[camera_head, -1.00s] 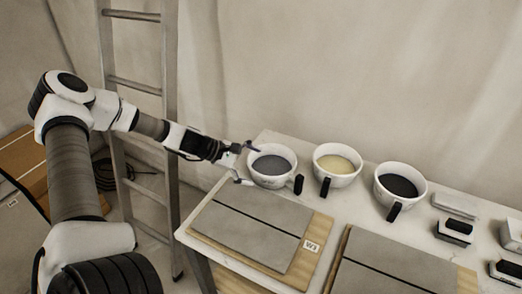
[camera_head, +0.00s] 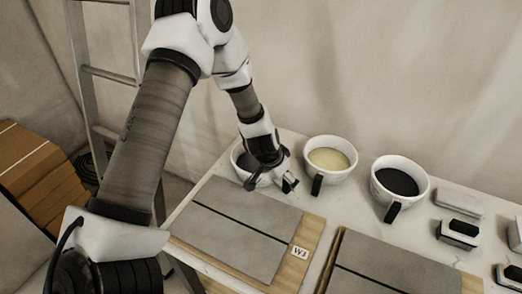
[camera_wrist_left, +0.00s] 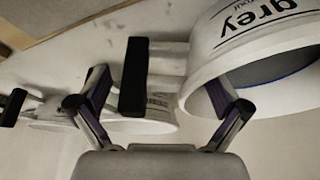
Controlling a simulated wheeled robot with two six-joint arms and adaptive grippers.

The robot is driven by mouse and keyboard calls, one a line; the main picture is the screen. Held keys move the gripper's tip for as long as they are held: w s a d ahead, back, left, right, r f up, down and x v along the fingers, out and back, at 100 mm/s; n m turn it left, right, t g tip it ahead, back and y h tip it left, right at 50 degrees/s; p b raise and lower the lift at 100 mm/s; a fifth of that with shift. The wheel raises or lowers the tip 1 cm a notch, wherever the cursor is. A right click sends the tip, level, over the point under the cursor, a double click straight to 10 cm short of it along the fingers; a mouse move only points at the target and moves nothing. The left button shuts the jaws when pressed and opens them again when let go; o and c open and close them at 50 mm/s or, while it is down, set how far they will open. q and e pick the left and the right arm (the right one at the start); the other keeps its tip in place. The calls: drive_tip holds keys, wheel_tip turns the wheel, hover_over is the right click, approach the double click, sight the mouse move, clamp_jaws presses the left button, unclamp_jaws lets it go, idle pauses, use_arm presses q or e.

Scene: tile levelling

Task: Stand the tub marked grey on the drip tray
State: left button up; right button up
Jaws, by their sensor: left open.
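The tub marked grey (camera_head: 237,160) stands at the left end of the row of tubs, mostly hidden behind my left gripper (camera_head: 270,184) in the head view. In the left wrist view the white tub (camera_wrist_left: 262,40) shows the word "grey" at the upper right. Its black handle (camera_wrist_left: 133,77) stands out between the two fingers of my left gripper (camera_wrist_left: 160,112). The fingers are open, one on each side of the handle, with the right finger overlapping the tub's rim. Whether they touch is unclear. I cannot pick out a drip tray. My right gripper is not in view.
A tub with cream contents (camera_head: 328,160) and one with black contents (camera_head: 398,184) stand to the right. Grey tiles on a board (camera_head: 240,228) lie in front, with a "W3" label (camera_head: 300,252). Black-handled blocks (camera_head: 459,231) are at the right. A ladder (camera_head: 92,100) stands behind.

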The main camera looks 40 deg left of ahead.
use_arm(q)
drive_tip(key=shift+s+r, duration=0.1)
drive_tip(key=c, duration=0.3)
clamp_jaws()
